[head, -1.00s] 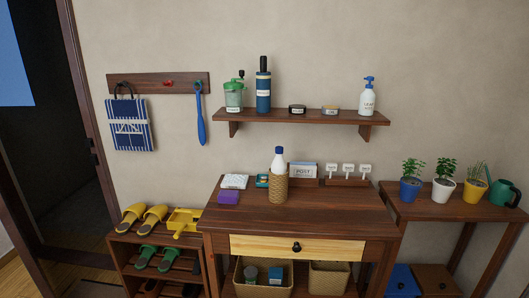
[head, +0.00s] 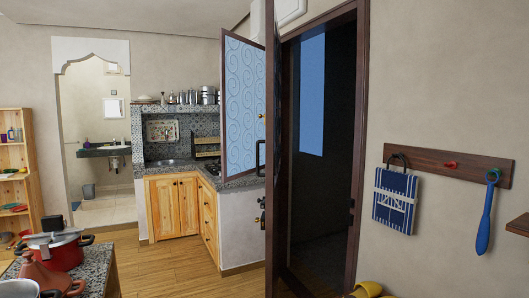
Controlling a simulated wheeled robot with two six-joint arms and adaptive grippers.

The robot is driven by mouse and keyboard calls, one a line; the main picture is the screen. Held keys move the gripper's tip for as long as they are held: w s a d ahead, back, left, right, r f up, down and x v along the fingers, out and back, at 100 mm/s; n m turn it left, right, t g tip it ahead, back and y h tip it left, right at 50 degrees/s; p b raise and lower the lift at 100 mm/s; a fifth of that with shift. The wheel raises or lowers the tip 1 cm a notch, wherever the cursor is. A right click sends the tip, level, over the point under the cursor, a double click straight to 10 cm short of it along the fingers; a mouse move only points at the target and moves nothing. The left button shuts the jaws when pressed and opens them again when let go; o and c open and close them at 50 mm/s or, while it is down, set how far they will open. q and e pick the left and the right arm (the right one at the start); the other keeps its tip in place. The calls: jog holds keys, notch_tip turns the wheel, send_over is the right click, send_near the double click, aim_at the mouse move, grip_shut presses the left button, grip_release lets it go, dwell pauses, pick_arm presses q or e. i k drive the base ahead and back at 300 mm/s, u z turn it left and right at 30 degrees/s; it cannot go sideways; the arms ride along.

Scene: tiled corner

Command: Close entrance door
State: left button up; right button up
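The entrance door (head: 272,190) stands open in the head view. I see its dark wood leaf nearly edge-on, left of the dark doorway (head: 318,190). A dark handle (head: 260,155) and a lock fitting (head: 262,218) stick out on the leaf's left side. A blue panel (head: 243,105) with a scroll pattern and dark frame shows beside the leaf's upper part; I cannot tell whether it is joined to it. Neither of my grippers is in view.
A wall rack (head: 445,165) with a striped bag (head: 395,203) and blue shoehorn (head: 486,215) hangs right of the doorway. Yellow slippers (head: 367,289) are below. A counter (head: 102,265) with red pots (head: 62,250) is at lower left. Wooden floor (head: 165,270) lies clear in the middle.

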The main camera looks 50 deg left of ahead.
aim_at(270, 217)
jog(key=u, duration=1.65)
jog(key=i, duration=1.35)
jog(key=u, duration=1.05)
jog(key=i, duration=1.2)
